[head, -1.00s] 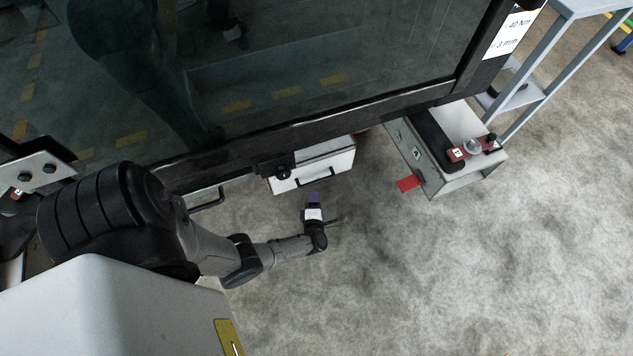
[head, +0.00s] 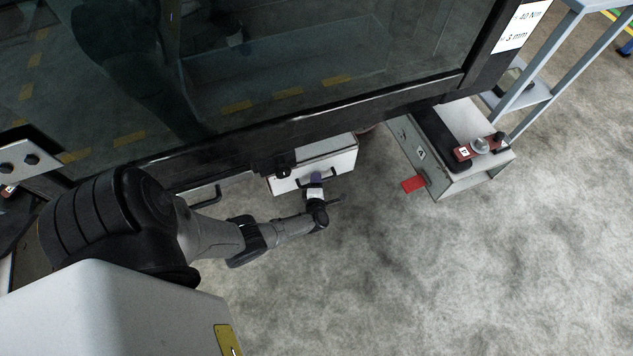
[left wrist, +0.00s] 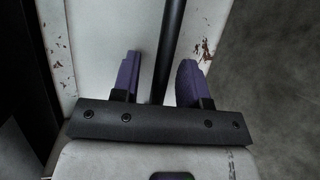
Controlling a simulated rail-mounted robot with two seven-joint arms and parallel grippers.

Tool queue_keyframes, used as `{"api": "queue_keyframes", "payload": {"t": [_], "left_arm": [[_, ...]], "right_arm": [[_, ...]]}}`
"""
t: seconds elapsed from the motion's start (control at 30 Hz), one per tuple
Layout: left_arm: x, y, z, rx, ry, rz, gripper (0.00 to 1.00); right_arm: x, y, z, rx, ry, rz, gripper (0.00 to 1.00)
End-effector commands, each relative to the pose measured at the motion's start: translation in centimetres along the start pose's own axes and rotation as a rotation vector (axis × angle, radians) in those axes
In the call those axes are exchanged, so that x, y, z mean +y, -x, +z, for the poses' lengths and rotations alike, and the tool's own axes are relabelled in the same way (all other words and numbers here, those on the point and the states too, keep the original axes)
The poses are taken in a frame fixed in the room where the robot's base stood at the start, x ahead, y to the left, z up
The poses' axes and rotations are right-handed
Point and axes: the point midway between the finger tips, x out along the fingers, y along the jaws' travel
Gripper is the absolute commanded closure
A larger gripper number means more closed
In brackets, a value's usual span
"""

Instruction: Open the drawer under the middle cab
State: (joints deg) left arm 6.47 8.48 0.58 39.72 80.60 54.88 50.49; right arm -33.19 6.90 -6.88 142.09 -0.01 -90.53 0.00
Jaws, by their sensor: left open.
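A white drawer (head: 343,163) with a dark bar handle sits under the black-framed glass panel, near the middle of the head view. It looks shut. My left gripper (head: 316,178) is at its front, by the handle. In the left wrist view, the purple fingers of this gripper (left wrist: 158,70) are open, one on each side of the dark handle bar (left wrist: 172,35). Behind them is the pale drawer front (left wrist: 90,40), with rusty scuffs. I cannot tell whether the fingers touch the bar. My right gripper is not in view.
Another dark handle (head: 205,197) shows to the left, under the same frame. At right stands a grey metal box (head: 470,183) with a red tab (head: 413,184) and small parts on top. A grey shelf frame (head: 545,62) stands beyond. The floor in front is clear.

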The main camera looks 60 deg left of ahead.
Motion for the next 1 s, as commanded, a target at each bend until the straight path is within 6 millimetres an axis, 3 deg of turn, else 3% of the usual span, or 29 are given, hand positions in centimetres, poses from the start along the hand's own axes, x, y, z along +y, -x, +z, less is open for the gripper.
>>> {"api": "queue_keyframes", "payload": {"t": [0.43,1.0], "left_arm": [[-0.01,0.02,0.01,0.0,0.0,0.0,1.0],[-0.02,0.8,-0.63,0.017,0.004,0.0,1.0]], "right_arm": [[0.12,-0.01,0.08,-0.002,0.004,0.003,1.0],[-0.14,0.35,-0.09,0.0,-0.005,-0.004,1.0]]}}
